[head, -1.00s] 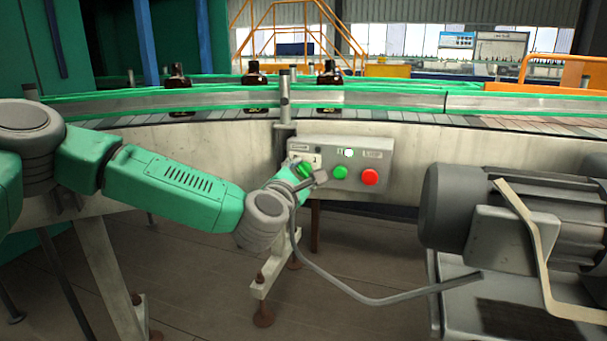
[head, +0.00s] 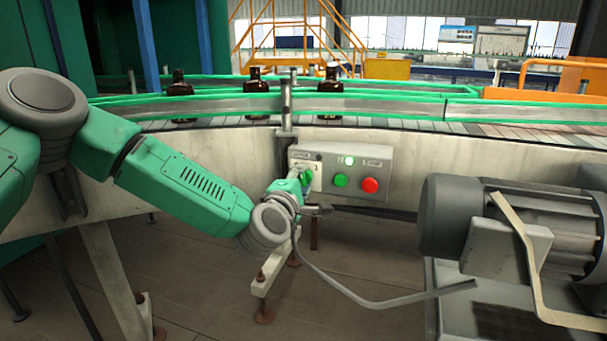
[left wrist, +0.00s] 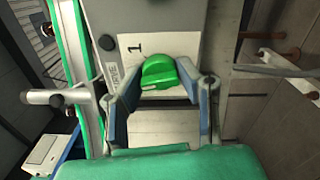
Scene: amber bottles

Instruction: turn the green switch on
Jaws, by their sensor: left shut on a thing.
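The green switch (left wrist: 160,72) is a ridged green knob on a white plate marked "1" in the left wrist view. My left gripper (left wrist: 161,82) is shut on the knob, with one blue-grey finger on each side of it. In the head view the switch (head: 308,177) shows at the left end of a grey control box (head: 330,189), partly hidden by my left gripper (head: 301,181). My right gripper is in neither view.
On the box, a green button (head: 341,181) and a red button (head: 370,186) sit right of the switch, below a pale lamp (head: 349,161). A conveyor (head: 395,108) with amber bottles (head: 253,88) runs behind. A large grey motor (head: 500,220) stands at the right.

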